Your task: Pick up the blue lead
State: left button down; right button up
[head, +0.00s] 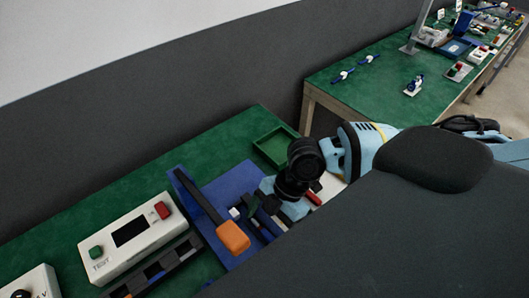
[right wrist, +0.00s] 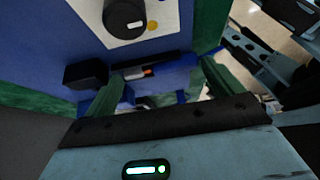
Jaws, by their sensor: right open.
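My right gripper (head: 262,210) reaches down over the blue fixture (head: 228,183) on the near green bench, partly hidden by its own wrist. In the right wrist view its two green fingers stand wide apart, with nothing clamped between them (right wrist: 160,78). Beyond and between the fingers is a black bar with a small orange-red mark (right wrist: 147,71). A narrow blue piece (right wrist: 187,95), perhaps the blue lead, shows below the bar near the right finger. A small white piece (head: 234,213) sits beside the gripper in the head view. My left gripper is out of view.
An orange-ended dark lever (head: 233,237) rises close left of the gripper. A white TEST box (head: 131,240) stands farther left, with a dark slotted rack (head: 160,268) before it. A green tray (head: 274,147) lies behind. In the wrist view a black knob (right wrist: 124,17) is ahead.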

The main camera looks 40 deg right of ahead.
jog(key=shift+a+f, duration=0.1)
jog(key=shift+f, duration=0.1)
jog(key=c, duration=0.6)
jog(key=shift+r, duration=0.2)
jog(key=shift+r, duration=0.25)
jog(key=r, duration=0.2)
jog(key=shift+s+d+r, duration=0.15)
jog(key=shift+d+r, duration=0.05)
jog(key=shift+r, duration=0.2)
jog(key=s+d, duration=0.3)
jog(key=s+d+r, duration=0.1)
jog(key=s+d, duration=0.7)
jog(key=shift+r, duration=0.2)
